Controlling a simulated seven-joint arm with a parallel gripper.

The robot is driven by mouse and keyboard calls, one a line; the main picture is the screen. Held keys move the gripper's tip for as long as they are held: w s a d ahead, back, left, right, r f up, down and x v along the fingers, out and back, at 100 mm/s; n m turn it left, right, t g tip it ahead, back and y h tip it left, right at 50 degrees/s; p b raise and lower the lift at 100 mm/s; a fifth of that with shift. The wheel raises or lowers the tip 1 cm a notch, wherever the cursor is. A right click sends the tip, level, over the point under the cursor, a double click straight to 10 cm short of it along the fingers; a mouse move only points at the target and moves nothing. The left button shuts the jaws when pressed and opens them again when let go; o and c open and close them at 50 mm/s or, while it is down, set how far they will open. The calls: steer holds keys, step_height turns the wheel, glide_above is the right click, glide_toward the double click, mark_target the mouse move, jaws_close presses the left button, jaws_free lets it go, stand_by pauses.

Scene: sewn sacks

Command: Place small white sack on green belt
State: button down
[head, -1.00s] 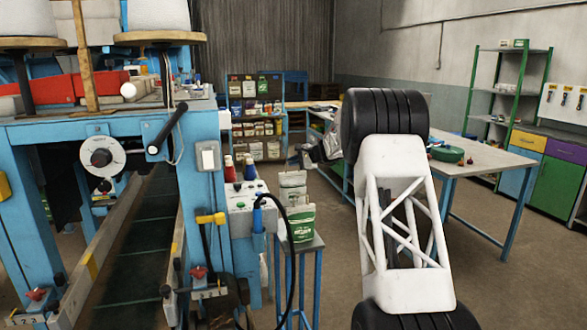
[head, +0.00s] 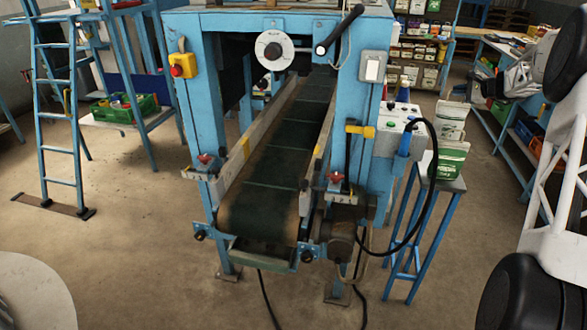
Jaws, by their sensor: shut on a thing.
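The dark green belt (head: 270,170) runs down the middle of the head view, sloping toward me inside a blue machine frame, and its visible part is bare. The small white sack cannot be made out for certain. A pale grey-white shape (head: 515,78) shows beside my arm at the upper right, too unclear to name.
Two small printed sacks, white and green (head: 450,160), stand on a blue stand (head: 444,184) right of the belt. A control box (head: 398,130) with a hanging black cable is beside them. A blue ladder (head: 58,120) stands at the left. The floor before the belt is mostly clear.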

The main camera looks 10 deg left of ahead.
steer(key=s+a+r, duration=0.5)
steer(key=s+r, duration=0.4)
steer(key=r, duration=0.2)
steer(key=s+a+r+n+g+y, duration=0.1)
steer(key=s+a+r, duration=0.4)
steer(key=s+r, duration=0.5)
steer(key=s+a+r, duration=0.5)
steer(key=s+r, duration=0.4)
steer(key=r, duration=0.2)
steer(key=s+a+f+n+g+y, duration=0.1)
steer(key=s+a+f+n+g, duration=0.15)
steer(key=a+f, duration=0.45)
steer(key=s+a+f+n+g, duration=0.1)
steer(key=s+a+f, duration=0.25)
steer(key=a, duration=0.85)
steer(key=s+a+f+n+g+y, duration=0.1)
steer(key=s+a+f+g, duration=0.1)
steer(key=a+f, duration=0.5)
steer(key=w+a+f+t, duration=0.1)
steer(key=w+a+f, duration=0.1)
steer(key=a+f, duration=0.8)
steer(key=w+a+f+m+t, duration=0.1)
steer(key=w+a+f, duration=0.2)
steer(key=a+f, duration=0.8)
steer(key=shift+w+a+f, duration=0.15)
steer(key=shift+a, duration=0.3)
